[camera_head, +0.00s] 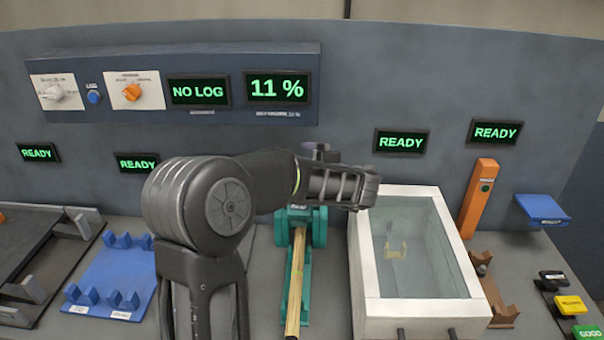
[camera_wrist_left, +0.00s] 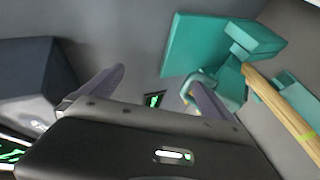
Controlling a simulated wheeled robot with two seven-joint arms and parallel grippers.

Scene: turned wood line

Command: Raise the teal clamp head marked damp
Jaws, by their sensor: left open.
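The teal clamp (camera_head: 281,229) stands in the middle of the bench, with a light wooden rod (camera_head: 296,275) lying lengthwise in it. A small dark label sits on top of its head, too small to read surely. In the left wrist view, the teal clamp (camera_wrist_left: 203,45) is at upper right with the rod (camera_wrist_left: 285,108) running from it. My left gripper (camera_head: 322,153) is above and behind the clamp head. My right gripper is out of view.
A white-rimmed glazed box (camera_head: 364,285) stands close to the clamp's right. A blue rack (camera_head: 110,275) lies left, a brown cradle (camera_head: 497,300) and orange post (camera_head: 478,200) right. The control panel (camera_head: 180,60) overhangs behind, reading NO LOG and 11 %.

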